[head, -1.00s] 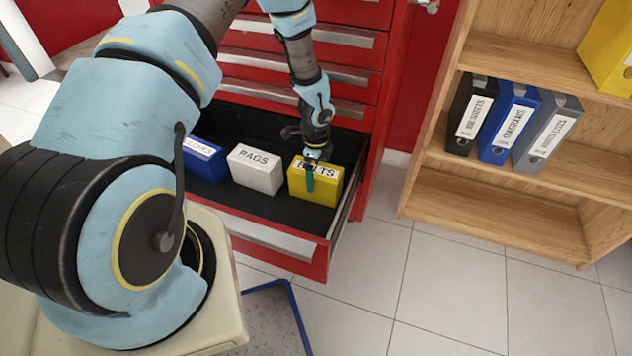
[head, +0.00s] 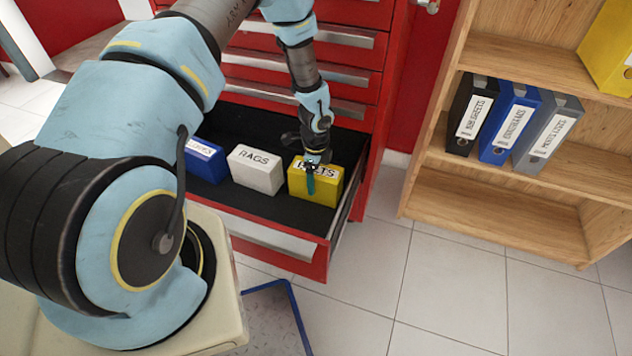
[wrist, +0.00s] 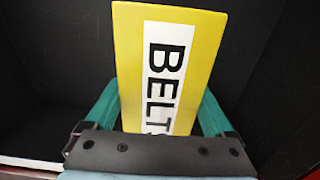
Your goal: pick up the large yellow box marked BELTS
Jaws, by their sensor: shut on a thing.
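The yellow box marked BELTS (head: 325,186) is upright in the open red drawer, at its right end. Part of its label is hidden behind my gripper (head: 312,176) in the head view. In the wrist view the box (wrist: 200,55) fills the middle, its BELTS label facing the camera. The teal fingers of my gripper (wrist: 160,120) are on its two opposite sides, shut on it. I cannot tell whether the box is clear of the drawer floor.
A white box marked RAGS (head: 256,170) and a blue box (head: 203,160) stand left in the same drawer (head: 280,205). A wooden shelf (head: 500,205) with several binders and another yellow box (head: 608,50) stands at right. The tiled floor between is free.

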